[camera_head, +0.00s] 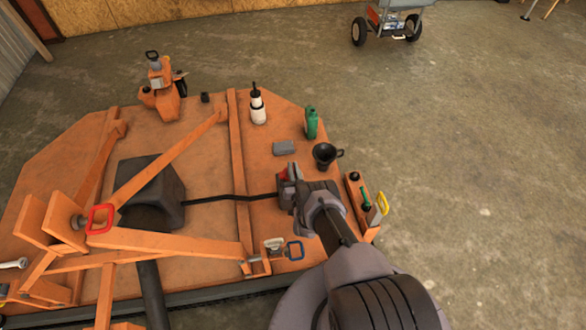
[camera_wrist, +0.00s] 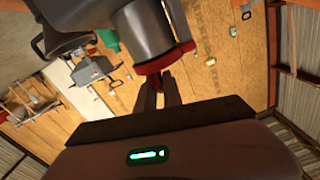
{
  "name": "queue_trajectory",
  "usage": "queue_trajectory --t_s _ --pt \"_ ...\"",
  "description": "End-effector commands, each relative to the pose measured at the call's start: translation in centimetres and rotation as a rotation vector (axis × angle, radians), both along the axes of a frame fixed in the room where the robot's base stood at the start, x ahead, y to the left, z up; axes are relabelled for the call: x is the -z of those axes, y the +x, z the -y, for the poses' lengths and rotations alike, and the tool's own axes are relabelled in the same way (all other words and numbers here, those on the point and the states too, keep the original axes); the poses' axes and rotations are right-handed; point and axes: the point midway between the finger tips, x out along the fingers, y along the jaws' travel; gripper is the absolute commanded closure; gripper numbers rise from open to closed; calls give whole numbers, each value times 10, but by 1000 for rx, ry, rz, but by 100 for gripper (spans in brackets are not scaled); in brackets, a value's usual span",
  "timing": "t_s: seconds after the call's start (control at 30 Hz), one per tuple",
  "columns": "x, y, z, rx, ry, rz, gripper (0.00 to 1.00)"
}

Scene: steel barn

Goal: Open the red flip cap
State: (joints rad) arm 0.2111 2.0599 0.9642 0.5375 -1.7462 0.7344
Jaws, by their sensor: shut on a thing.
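The red flip cap (camera_head: 283,173) shows as a small red patch at my gripper's end in the head view, on the orange deck (camera_head: 205,235). In the wrist view the red cap (camera_wrist: 168,61) is a red rim at the end of a grey cylindrical body (camera_wrist: 155,28). My gripper (camera_wrist: 160,80) has its fingers close together at the rim's lower edge, shut on the red cap. In the head view my gripper (camera_head: 290,184) and wrist hide most of the cap and its body. I cannot tell the lid's angle.
A black funnel (camera_head: 325,153), a green bottle (camera_head: 311,123), a grey block (camera_head: 284,148) and a white bottle with a dark top (camera_head: 258,106) stand just beyond my gripper. Orange bars cross the deck at left. Concrete floor is clear at right.

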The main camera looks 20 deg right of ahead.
Motion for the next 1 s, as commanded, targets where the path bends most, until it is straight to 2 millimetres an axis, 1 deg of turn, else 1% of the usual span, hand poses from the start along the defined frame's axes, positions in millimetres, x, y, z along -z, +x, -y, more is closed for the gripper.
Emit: queue_trajectory --t_s 0.77,1.0 --pt "0 0 -3 -6 -2 0 100" --pt "-4 1 -5 -7 -63 -12 100"
